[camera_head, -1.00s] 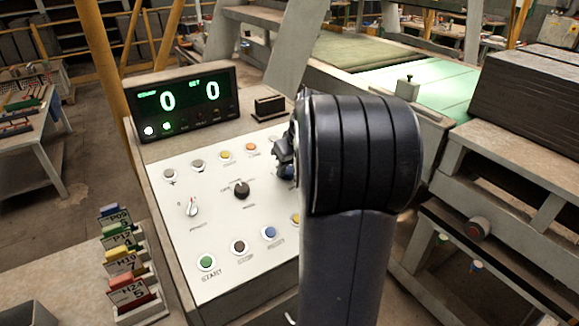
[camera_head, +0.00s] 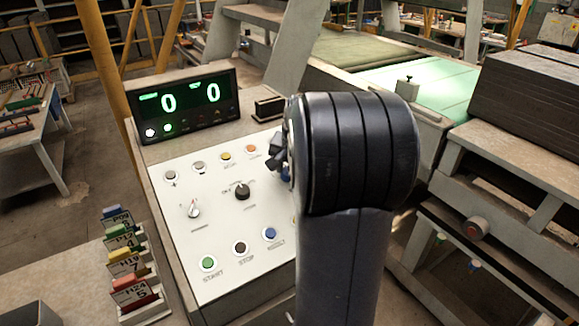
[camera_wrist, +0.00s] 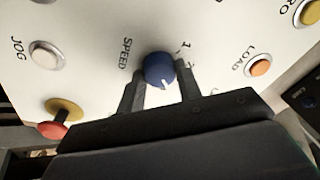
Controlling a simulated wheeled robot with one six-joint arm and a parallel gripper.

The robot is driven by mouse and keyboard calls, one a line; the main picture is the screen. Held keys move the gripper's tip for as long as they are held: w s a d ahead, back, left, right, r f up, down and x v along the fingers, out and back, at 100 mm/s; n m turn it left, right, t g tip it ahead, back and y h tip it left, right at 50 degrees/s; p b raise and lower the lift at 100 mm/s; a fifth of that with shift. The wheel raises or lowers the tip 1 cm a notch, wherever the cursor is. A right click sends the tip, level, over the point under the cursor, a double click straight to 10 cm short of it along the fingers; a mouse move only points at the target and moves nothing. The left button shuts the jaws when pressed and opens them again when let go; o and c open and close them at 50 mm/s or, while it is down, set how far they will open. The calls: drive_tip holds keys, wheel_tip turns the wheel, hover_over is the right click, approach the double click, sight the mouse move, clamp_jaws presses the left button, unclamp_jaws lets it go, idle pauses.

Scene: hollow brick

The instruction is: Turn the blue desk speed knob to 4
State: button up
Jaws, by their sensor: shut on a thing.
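The blue speed knob (camera_wrist: 157,66) sits on the white panel beside the word SPEED in the wrist view. Its white pointer mark faces down and slightly right in that view. The numerals 1 and 2 show to its right; the rest of the scale is hidden by my gripper. My gripper (camera_wrist: 161,84) is shut on the knob, one dark finger on each side. In the head view, my gripper (camera_head: 279,158) is at the panel's right part, and my arm hides most of the knob.
The white control panel (camera_head: 215,228) carries several buttons and a black selector (camera_head: 242,191). A display (camera_head: 187,103) behind it reads 0 and 0. Near the knob in the wrist view are the JOG button (camera_wrist: 46,54) and the orange LOAD button (camera_wrist: 260,68). A card rack (camera_head: 140,305) stands at left.

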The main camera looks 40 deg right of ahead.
drive_tip(key=shift+m+p, duration=0.4)
drive_tip(key=shift+m, duration=1.8)
drive_tip(key=o, duration=1)
drive_tip(key=v, duration=0.5)
drive_tip(key=b+v, duration=0.1)
drive_tip(key=v, duration=0.4)
drive_tip(key=shift+a+r, duration=0.25)
drive_tip(key=shift+r, duration=0.15)
drive_tip(key=x, duration=0.5)
drive_tip(key=p+x, duration=0.1)
drive_tip(key=x, duration=0.5)
drive_tip(key=shift+s+d, duration=0.15)
drive_tip(key=shift+d, duration=0.05)
